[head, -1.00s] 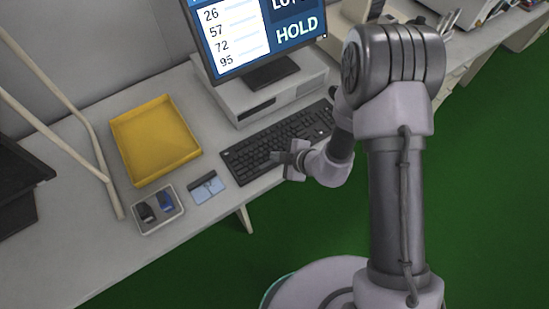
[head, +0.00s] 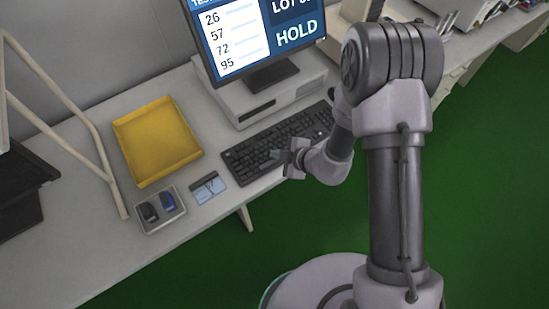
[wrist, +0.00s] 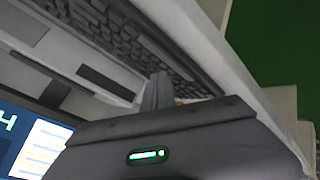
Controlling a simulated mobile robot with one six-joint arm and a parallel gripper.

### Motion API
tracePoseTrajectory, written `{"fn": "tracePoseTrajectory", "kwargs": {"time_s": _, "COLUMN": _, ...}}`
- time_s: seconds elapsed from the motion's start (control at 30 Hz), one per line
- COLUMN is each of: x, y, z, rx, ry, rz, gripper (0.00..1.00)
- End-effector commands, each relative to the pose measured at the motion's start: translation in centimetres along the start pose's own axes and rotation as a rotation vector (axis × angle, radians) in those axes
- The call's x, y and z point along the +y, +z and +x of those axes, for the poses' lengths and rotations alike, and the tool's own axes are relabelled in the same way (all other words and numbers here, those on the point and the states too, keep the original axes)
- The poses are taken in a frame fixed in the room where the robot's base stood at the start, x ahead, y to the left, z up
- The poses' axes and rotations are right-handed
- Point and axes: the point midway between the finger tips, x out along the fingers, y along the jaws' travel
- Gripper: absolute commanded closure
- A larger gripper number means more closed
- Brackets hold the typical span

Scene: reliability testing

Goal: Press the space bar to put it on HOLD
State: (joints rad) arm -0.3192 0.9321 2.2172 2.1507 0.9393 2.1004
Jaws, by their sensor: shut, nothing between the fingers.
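The black keyboard (head: 298,128) lies on the desk in front of the computer, and it also shows in the wrist view (wrist: 112,32). My gripper (head: 274,156) is at the keyboard's near edge in the head view, with its fingers shut and empty. In the wrist view the shut fingers (wrist: 157,92) stand against the keys.
A light computer case (head: 245,108) stands under the monitor, behind the keyboard. Left of the keyboard are a yellow tray (head: 160,178), a blue-and-grey card (head: 208,188) and a small tray (head: 149,227) with a dark and a blue item. The desk's front edge is close to my arm.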

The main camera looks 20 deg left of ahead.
Motion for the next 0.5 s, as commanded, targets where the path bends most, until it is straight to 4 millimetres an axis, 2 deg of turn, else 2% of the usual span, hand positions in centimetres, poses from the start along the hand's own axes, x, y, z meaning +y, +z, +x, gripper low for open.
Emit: {"fn": "tracePoseTrajectory", "kwargs": {"time_s": 0.5, "x": 2.6, "y": -2.5, "z": -3.5, "rx": 0.0, "ry": 0.0, "rz": 0.0, "gripper": 1.0}}
